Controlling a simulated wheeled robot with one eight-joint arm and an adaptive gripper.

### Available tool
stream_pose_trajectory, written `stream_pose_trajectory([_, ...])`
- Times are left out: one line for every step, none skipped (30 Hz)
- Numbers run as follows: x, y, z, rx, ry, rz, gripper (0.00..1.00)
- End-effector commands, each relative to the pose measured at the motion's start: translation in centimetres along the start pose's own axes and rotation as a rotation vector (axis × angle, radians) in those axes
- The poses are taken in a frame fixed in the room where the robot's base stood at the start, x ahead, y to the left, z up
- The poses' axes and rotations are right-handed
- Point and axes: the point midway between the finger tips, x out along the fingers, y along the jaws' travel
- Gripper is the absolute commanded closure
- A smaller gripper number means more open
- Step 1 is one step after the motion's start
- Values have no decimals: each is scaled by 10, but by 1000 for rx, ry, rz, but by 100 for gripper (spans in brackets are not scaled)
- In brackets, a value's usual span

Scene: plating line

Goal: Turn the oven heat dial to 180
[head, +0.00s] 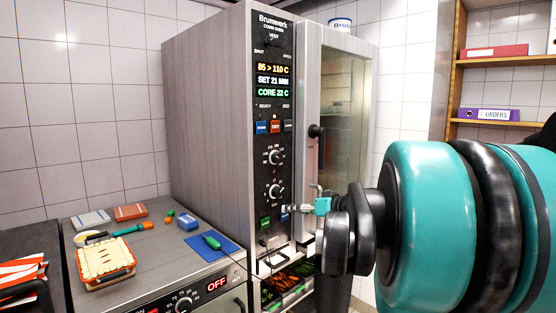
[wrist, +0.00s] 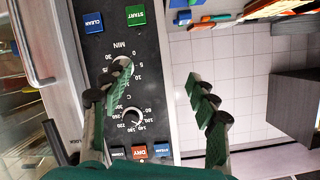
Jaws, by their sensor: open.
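The combi oven (head: 220,130) stands in the middle of the head view. Its heat dial (head: 275,157), marked C, is the upper of two round dials on the black panel; it also shows in the wrist view (wrist: 131,118), where the panel appears upside down. The oven display (head: 274,80) reads 85 > 110 C, SET 21 MIN and CORE 22 C. My gripper (head: 290,209) is open and empty, below the heat dial in the head view. In the wrist view its fingers (wrist: 158,82) are spread wide, and the left one partly covers the minute dial (wrist: 121,66).
The minute dial (head: 274,190) is directly below the heat dial. Blue and red buttons (head: 275,126) sit above it, a green START button (head: 265,223) below.

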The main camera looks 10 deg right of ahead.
Motion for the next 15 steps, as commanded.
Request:
stream_pose_trajectory([-8,10,-32,-17,74,1,41])
stream_pose_trajectory([-13,13,-49,-32,116,0,41])
stream_pose_trajectory([-20,18,-70,-49,169,2,41])
stream_pose_trajectory([-24,22,-84,-61,204,4,41])
stream_pose_trajectory([-29,25,-96,-71,235,8,41])
stream_pose_trajectory([-34,29,-109,-84,270,13,41])
stream_pose_trajectory([-38,31,-118,-90,291,15,41])
stream_pose_trajectory([-41,32,-124,-97,309,18,41])
stream_pose_trajectory([-44,34,-131,-103,326,21,41])
stream_pose_trajectory([-45,35,-134,-107,336,23,41])
stream_pose_trajectory([-45,36,-137,-109,342,23,41])
stream_pose_trajectory([-45,36,-139,-111,346,24,41])
stream_pose_trajectory([-43,36,-140,-112,347,23,41])
stream_pose_trajectory([-40,36,-141,-112,347,23,41])
stream_pose_trajectory([-36,35,-142,-112,347,22,41])
